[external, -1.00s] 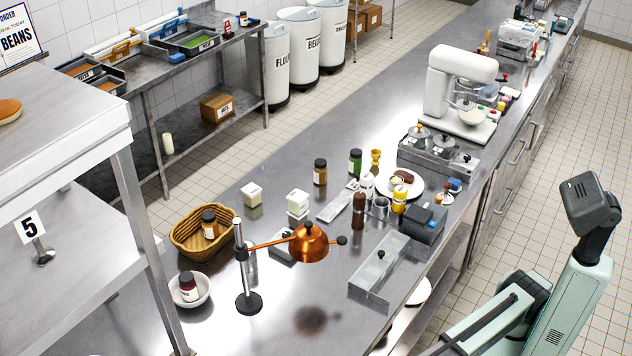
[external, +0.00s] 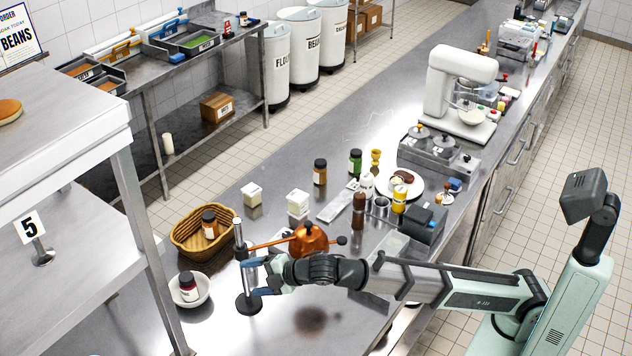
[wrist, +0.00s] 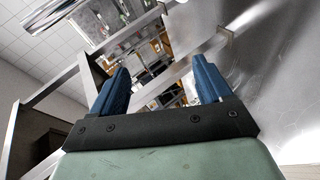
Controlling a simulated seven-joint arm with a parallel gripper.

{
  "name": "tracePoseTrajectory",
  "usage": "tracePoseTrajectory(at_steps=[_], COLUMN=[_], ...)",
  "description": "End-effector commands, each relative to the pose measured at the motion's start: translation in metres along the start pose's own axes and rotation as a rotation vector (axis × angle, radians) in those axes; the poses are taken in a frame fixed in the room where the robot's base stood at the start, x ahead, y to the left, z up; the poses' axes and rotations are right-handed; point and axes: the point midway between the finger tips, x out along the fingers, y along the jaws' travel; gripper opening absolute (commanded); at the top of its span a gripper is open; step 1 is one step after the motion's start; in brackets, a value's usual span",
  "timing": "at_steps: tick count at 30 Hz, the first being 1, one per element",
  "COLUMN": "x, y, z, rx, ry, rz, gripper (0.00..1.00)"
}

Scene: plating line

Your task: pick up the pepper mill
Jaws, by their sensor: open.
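The pepper mill (external: 358,212) looks like a dark brown upright cylinder. It stands on the steel counter (external: 330,135) in the external view, among jars and left of a grey box. My gripper (external: 249,277) is at the lamp's post, left of and nearer the camera than the mill, pointing left. Its blue fingers are apart with nothing held between them in the wrist view (wrist: 162,82). The mill is not visible in the wrist view.
A copper lamp (external: 309,241) on a post stands right by my gripper and arm; contact cannot be told. A wicker basket (external: 187,245) and a white bowl (external: 203,288) are to the left. A yellow-labelled bottle (external: 399,200) and plate (external: 416,188) are near the mill.

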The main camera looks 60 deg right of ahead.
Motion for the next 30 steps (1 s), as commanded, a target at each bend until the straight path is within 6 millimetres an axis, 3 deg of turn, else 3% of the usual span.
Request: tracePoseTrajectory(at_steps=[1,6,16,21,30], x=[-0.001,-0.009,-0.047,-0.068,-0.098], y=[0.015,0.056,0.11,0.116,0.089], z=[0.027,0.108,0.25,0.317,0.422], rx=[0.042,0.185,0.456,0.61,0.92], ry=[-0.041,-0.17,-0.398,-0.496,-0.627], rz=[0.001,0.0,0.013,-0.002,-0.094], gripper=[0.78,0.78,0.78,0.78,0.78])
